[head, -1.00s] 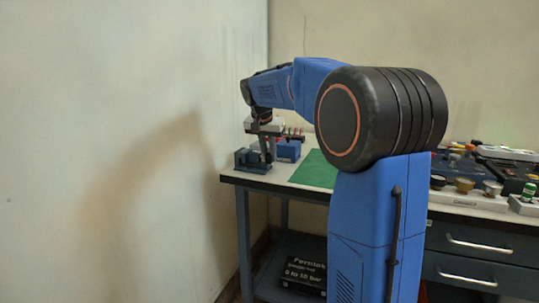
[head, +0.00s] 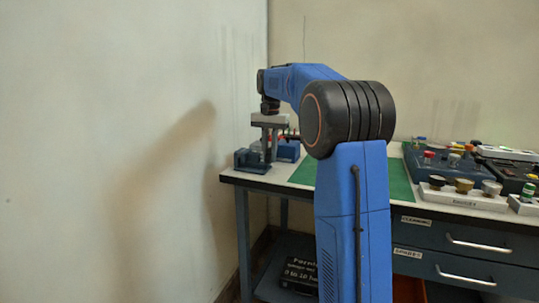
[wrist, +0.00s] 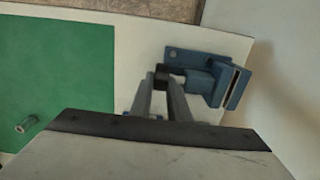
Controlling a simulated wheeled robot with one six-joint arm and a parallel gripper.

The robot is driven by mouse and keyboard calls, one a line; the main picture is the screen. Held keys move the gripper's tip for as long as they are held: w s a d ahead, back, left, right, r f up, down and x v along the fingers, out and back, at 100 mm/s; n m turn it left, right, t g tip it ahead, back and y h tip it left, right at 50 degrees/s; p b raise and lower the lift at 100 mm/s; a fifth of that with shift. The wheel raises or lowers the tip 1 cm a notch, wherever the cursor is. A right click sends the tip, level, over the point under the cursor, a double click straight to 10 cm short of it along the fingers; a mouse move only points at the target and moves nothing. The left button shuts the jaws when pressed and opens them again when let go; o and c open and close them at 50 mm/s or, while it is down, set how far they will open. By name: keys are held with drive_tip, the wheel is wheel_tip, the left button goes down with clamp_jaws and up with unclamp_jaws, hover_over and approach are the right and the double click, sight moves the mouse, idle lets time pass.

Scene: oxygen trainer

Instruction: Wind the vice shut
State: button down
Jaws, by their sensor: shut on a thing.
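The blue vice (head: 250,160) stands at the left end of the bench. The wrist view shows it from above (wrist: 200,68), with a narrow dark gap between its jaws (wrist: 233,88). A dark piece at the end of its screw, the handle (wrist: 161,73), faces the green mat. My gripper (head: 269,157) points down at the vice. In the wrist view its fingers (wrist: 160,88) close in on the handle and are shut on it. The fingers partly hide the handle, so its exact turn is unclear.
A green mat (head: 400,180) lies beside the vice, with a small metal cylinder (wrist: 26,124) on it. A blue box (head: 288,151) stands behind the vice. Panels with knobs (head: 465,187) fill the right side. The wall (head: 120,150) is close on the left.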

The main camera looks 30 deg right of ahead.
drive_tip(key=c, duration=1.7)
unclamp_jaws()
drive_tip(key=r, duration=1.7)
drive_tip(key=shift+w+d+r, duration=0.1)
drive_tip(key=shift+d+r, duration=0.1)
drive_tip(key=shift+d, duration=0.05)
